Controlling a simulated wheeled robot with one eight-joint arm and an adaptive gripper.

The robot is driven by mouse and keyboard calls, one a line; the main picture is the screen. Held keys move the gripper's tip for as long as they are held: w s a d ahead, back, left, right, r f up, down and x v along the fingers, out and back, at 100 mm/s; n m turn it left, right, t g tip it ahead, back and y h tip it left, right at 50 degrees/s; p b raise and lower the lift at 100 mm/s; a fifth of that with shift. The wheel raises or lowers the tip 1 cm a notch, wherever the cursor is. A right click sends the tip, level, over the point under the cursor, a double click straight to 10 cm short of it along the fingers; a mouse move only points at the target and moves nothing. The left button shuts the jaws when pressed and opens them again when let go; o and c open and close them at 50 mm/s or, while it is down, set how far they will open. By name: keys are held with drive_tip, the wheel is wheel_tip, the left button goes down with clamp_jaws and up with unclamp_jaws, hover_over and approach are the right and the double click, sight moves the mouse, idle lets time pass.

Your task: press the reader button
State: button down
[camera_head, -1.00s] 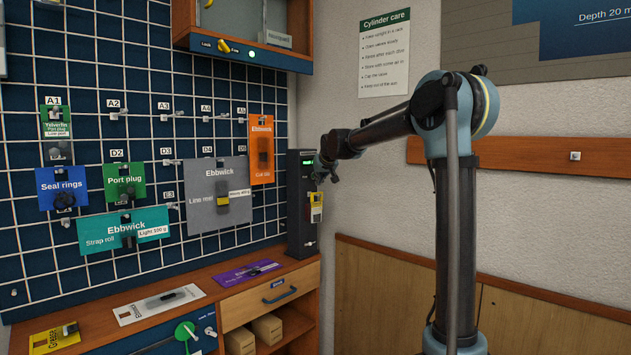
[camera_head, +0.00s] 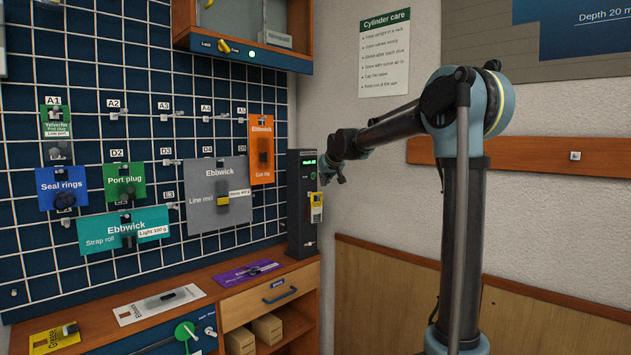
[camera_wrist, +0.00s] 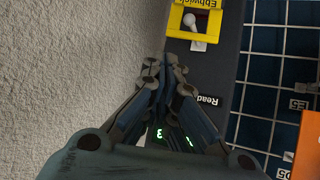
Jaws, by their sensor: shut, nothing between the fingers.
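In the wrist view the reader is a dark panel (camera_wrist: 222,70) with a partly covered "Reader" label, and green digits show between my fingers. My gripper (camera_head: 335,180) is beside the reader's upper part. In the wrist view my gripper (camera_wrist: 166,62) is shut and empty, its fingertips in front of the panel's edge. I cannot make out the button; my fingers cover part of the panel.
A yellow package (camera_head: 317,208) hangs on the reader's front; it shows in the wrist view (camera_wrist: 194,20) on a peg. An orange package (camera_head: 262,150) hangs on the grid board to the left. The wooden bench (camera_head: 215,290) is below. Bare wall lies right of the reader.

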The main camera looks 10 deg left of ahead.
drive_tip(key=shift+s+d, duration=1.15)
drive_tip(key=shift+d, duration=0.3)
drive_tip(key=s+d+f+m+g+h, duration=0.1)
drive_tip(key=s+d+f+g, duration=0.1)
drive_tip(key=s+d+f, duration=0.8)
drive_tip(key=s+d+f+m+g+h, duration=0.1)
drive_tip(key=s+d+f+h, duration=0.15)
drive_tip(key=s+d, duration=0.85)
drive_tip(key=s+d+f+g, duration=0.1)
drive_tip(key=s+f, duration=0.6)
drive_tip(key=s, duration=0.3)
drive_tip(key=s+d+f+m+g, duration=0.1)
drive_tip(key=s+d+f+g, duration=0.1)
drive_tip(key=s+f, duration=0.5)
drive_tip(key=s+d+f+m+g, duration=0.1)
drive_tip(key=s+d+f, duration=0.1)
drive_tip(key=s+f, duration=0.5)
drive_tip(key=s, duration=0.5)
drive_tip(key=shift+s+d+g, duration=0.25)
drive_tip(key=shift+s+g, duration=0.15)
drive_tip(key=shift+w+f, duration=0.15)
drive_tip(key=shift+w, duration=0.35)
